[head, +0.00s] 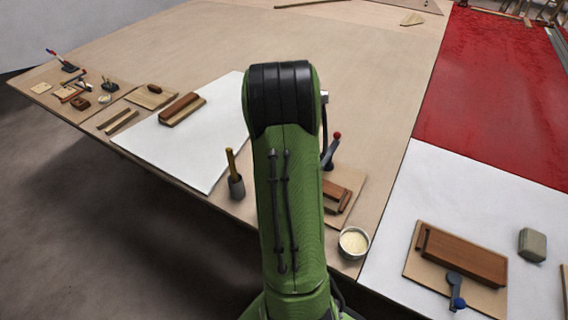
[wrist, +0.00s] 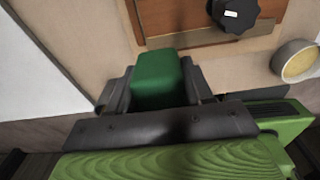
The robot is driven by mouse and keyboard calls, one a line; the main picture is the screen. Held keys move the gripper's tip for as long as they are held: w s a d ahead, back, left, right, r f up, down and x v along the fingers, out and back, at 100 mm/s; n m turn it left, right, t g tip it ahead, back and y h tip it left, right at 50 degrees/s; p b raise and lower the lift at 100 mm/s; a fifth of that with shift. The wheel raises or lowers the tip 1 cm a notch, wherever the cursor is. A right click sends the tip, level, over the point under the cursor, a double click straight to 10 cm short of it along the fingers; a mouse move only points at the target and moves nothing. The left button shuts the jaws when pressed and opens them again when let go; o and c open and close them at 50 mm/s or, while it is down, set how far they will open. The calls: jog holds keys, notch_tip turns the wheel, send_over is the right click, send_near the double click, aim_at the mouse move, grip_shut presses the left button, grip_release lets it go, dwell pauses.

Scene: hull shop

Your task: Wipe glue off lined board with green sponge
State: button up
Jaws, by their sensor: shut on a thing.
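In the wrist view my gripper (wrist: 157,92) is shut on the green sponge (wrist: 158,76), which sits between the two dark fingers. Just beyond the sponge lies a wooden board with brown wood strips (wrist: 151,41) on it. The same board shows in the head view (head: 346,203), partly hidden behind my green arm. In the head view my arm hides the gripper and the sponge. I cannot make out glue on any board, nor tell whether the sponge touches anything.
A bowl of pale paste (head: 354,241) stands near the table's front edge, right of my arm. A pot with a wooden handle (head: 235,178) stands left of my arm. Another board with a brown block (head: 462,258) and a grey block (head: 532,244) lie at right. The far table is mostly clear.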

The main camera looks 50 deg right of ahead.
notch_tip(320, 180, down, 6)
jog(key=b, duration=0.3)
jog(key=shift+w+a+r+b, duration=0.1)
jog(key=shift+w+r+b, duration=0.05)
jog(key=shift+b, duration=0.2)
jog(key=s, duration=0.6)
jog(key=shift+s+d+r+b, duration=0.3)
jog(key=shift+d+r, duration=0.05)
jog(key=shift+f, duration=0.25)
